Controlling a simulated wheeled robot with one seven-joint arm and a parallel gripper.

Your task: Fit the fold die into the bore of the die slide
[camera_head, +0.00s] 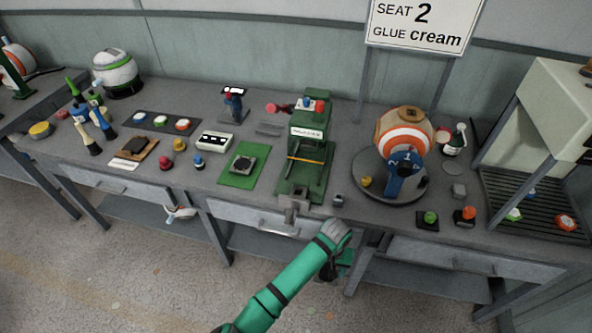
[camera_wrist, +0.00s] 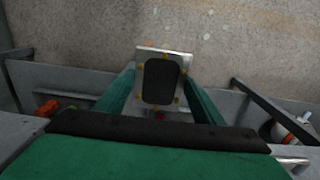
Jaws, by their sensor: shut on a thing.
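My gripper (camera_head: 341,264) is in front of the bench, near the drawers, in the head view. In the wrist view my two green fingers (camera_wrist: 160,98) are shut on a pale metal block with a dark rounded face, which I take for the fold die (camera_wrist: 161,78). The die is mostly hidden in the head view. The green press (camera_head: 308,150) stands at the bench's front edge, left of my gripper. Its grey metal die slide (camera_head: 294,200) sticks out at the bottom front. The bore is too small to make out. The die is apart from the slide.
A green mat (camera_head: 236,181) with a grey square block lies left of the press. A turntable (camera_head: 369,185) with a striped ball (camera_head: 404,133) stands at the right. Small parts sit near the front edge. Drawers (camera_head: 255,219) hang below the bench top. Open floor lies in front.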

